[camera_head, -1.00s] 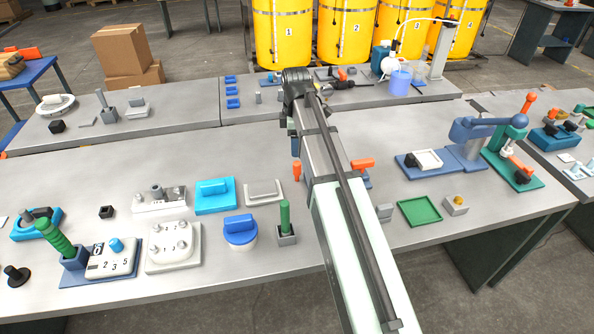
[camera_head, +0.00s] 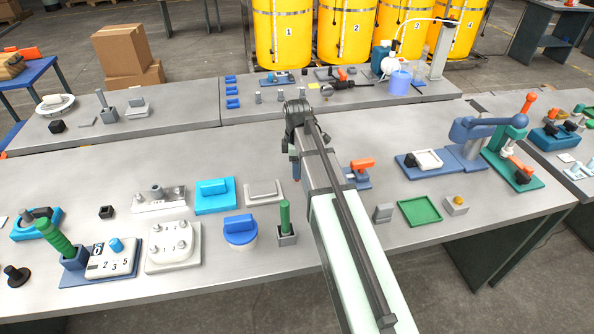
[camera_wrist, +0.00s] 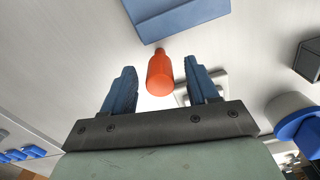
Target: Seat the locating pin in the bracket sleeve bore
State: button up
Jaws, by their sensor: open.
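An orange peg-like piece (camera_wrist: 160,74), which I take for the locating pin, shows in the wrist view between the fingers of my gripper (camera_wrist: 158,78). The fingers are apart, with a visible gap on each side of it. In the head view my gripper (camera_head: 295,166) is low over the table middle and hides the piece. A metal bracket plate (camera_head: 145,207) with a short upright sleeve (camera_head: 157,191) lies to the left. It may be the task's bracket; its bore cannot be made out.
A blue base with an orange handle (camera_head: 362,164) stands just right of my arm. A light-blue block (camera_head: 212,195), a grey plate (camera_head: 264,192), a blue knob (camera_head: 240,230) and a green peg in a grey block (camera_head: 285,217) lie to the left. A green tray (camera_head: 420,211) is right.

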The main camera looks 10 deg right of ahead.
jog(key=shift+d+f, duration=0.1)
jog(key=shift+f, duration=1.75)
grip_shut()
